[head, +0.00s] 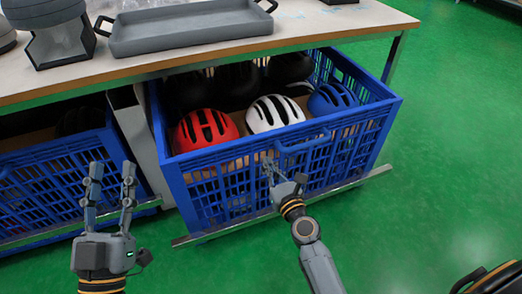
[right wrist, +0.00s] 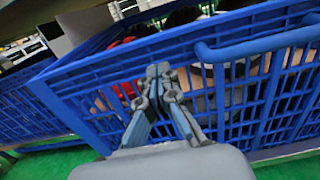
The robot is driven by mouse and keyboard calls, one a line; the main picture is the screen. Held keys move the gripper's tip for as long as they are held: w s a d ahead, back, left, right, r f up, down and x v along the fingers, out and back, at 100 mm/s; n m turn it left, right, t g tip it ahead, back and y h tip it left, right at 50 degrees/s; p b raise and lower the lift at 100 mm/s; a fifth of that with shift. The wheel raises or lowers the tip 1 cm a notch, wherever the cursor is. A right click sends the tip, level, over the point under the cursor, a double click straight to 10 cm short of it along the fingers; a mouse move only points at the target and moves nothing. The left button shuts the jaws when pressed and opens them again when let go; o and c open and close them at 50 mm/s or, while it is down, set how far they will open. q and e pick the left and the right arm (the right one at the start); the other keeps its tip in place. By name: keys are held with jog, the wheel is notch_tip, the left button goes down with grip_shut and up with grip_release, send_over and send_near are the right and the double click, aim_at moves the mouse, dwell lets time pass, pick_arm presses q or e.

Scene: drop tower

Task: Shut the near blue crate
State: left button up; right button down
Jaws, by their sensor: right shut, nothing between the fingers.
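The near blue crate (head: 230,190) is pulled out from under the table on a rail and holds several helmets. A red helmet (head: 205,130), a white helmet (head: 273,114) and a blue helmet (head: 332,98) sit at its front, with black ones behind. Its blue handle (head: 303,144) is on the front wall. My right gripper (head: 268,163) is shut and empty at the front wall, left of the handle. In the right wrist view its fingertips (right wrist: 158,70) are close to the crate's slatted front; contact is unclear. My left gripper (head: 110,168) is open and empty, in front of the left crate.
Another blue crate (head: 50,165) stands under the table to the left, past a grey post (head: 137,140). The table top (head: 110,66) carries a grey tray (head: 190,28) and a dark-based device (head: 62,42). Green floor (head: 450,150) is clear at right.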

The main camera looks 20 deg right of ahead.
aim_at(258, 144)
jog(key=w, duration=0.4)
jog(key=shift+w+a, duration=0.15)
jog(key=shift+w, duration=0.25)
jog(key=shift+w+b, duration=0.3)
jog(key=shift+w, duration=0.45)
pick_arm(q)
jog(key=shift+s+r+t, duration=0.35)
jog(key=shift+r+t, duration=0.05)
jog(key=shift+r, duration=0.15)
jog(key=shift+s+r+t, duration=0.3)
jog(key=shift+r+t, duration=0.1)
jog(key=shift+r, duration=0.1)
